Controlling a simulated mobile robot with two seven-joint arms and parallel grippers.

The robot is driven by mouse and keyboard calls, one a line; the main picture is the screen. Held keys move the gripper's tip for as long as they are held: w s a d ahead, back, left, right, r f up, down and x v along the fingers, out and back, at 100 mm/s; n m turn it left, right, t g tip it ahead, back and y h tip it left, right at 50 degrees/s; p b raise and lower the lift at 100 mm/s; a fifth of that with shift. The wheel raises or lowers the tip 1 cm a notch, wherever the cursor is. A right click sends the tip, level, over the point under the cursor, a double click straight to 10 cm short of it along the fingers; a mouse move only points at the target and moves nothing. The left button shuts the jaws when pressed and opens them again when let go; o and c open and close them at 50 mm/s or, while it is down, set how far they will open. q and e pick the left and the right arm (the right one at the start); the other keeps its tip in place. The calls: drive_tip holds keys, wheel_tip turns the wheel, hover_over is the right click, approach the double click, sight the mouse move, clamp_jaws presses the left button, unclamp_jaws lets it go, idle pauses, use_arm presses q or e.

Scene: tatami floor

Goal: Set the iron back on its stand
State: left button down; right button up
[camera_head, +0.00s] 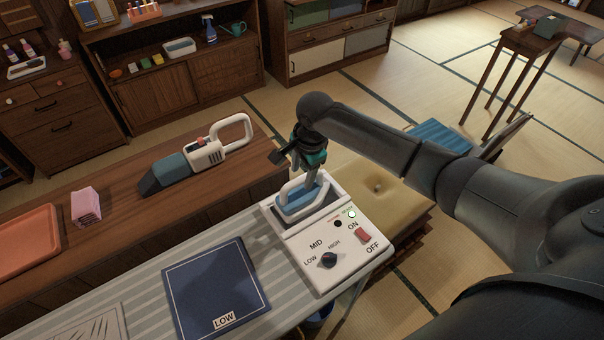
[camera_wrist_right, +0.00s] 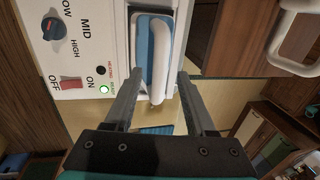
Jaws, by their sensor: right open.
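The iron (camera_head: 302,202), blue with a white handle, sits in the recessed stand (camera_head: 334,280) at the far end of the white control unit. My right gripper (camera_head: 309,176) is just above the iron. In the right wrist view, the fingers (camera_wrist_right: 165,82) are open and apart, with the iron (camera_wrist_right: 147,52) beyond and between them. I cannot tell whether a finger touches the handle. The unit has a dark knob (camera_head: 328,260), a red switch (camera_head: 362,236) and a lit green lamp (camera_head: 351,214). My left gripper is not in view.
The striped ironing board (camera_head: 140,290) holds a dark blue cloth (camera_head: 215,285) marked LOW. A handheld vacuum (camera_head: 195,155), a pink block (camera_head: 86,206) and an orange tray (camera_head: 25,240) rest on the wooden counter behind. A yellow cushion (camera_head: 385,195) lies right of the unit.

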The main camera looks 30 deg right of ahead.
wheel_tip(320, 180, up, 11)
drive_tip(key=s+p, duration=0.1)
drive_tip(key=s, duration=0.1)
drive_tip(key=shift+d+p, duration=0.2)
drive_tip(key=shift+p, duration=0.2)
drive_tip(key=shift+f, duration=0.15)
